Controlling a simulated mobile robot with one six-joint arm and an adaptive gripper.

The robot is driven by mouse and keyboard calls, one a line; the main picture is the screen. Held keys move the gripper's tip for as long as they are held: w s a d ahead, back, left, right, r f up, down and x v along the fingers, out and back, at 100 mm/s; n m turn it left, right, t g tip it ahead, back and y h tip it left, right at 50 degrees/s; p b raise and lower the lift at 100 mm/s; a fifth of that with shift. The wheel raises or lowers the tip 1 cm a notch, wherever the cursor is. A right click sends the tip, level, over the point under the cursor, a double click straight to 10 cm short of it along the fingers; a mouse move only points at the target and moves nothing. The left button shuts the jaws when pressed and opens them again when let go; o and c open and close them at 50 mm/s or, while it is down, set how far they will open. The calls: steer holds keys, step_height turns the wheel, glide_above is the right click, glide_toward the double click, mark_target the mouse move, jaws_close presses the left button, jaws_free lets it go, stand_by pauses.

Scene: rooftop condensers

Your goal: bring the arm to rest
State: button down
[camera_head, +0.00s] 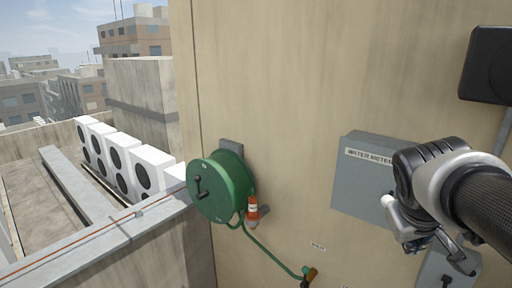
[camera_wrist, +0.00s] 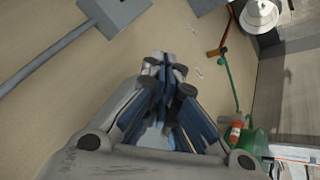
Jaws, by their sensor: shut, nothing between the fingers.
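My arm comes in from the right edge in the head view, with my gripper (camera_head: 460,262) angled downward in front of the wall. In the wrist view my gripper (camera_wrist: 165,62) has its two fingers drawn together, with nothing between them. It appears to touch nothing, though its distance from the wall is hard to tell. My wrist hides the right part of the grey box labelled "WATER METER" (camera_head: 365,185).
A green hose reel (camera_head: 218,187) is on the beige wall, with an orange bottle (camera_head: 253,212) beside it and a hose (camera_head: 272,256) hanging below. A smaller grey box (camera_head: 435,268) and a black box (camera_head: 490,65) are near my arm. White condensers (camera_head: 118,160) stand left.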

steer(key=s+a+f+y+b, duration=0.1)
steer(key=s+a+f+b, duration=0.4)
steer(key=f, duration=0.5)
steer(key=s+a+f+y+b, duration=0.2)
steer(key=s+a+f+b, duration=0.3)
steer(key=f+b, duration=0.3)
steer(key=s+a+f+y+b, duration=0.1)
steer(key=s+a+f+b, duration=0.4)
steer(key=f, duration=0.8)
steer(key=a+b, duration=0.2)
steer(key=shift+s+a+y, duration=0.3)
steer(key=shift+s, duration=0.05)
steer(key=shift+d, duration=0.15)
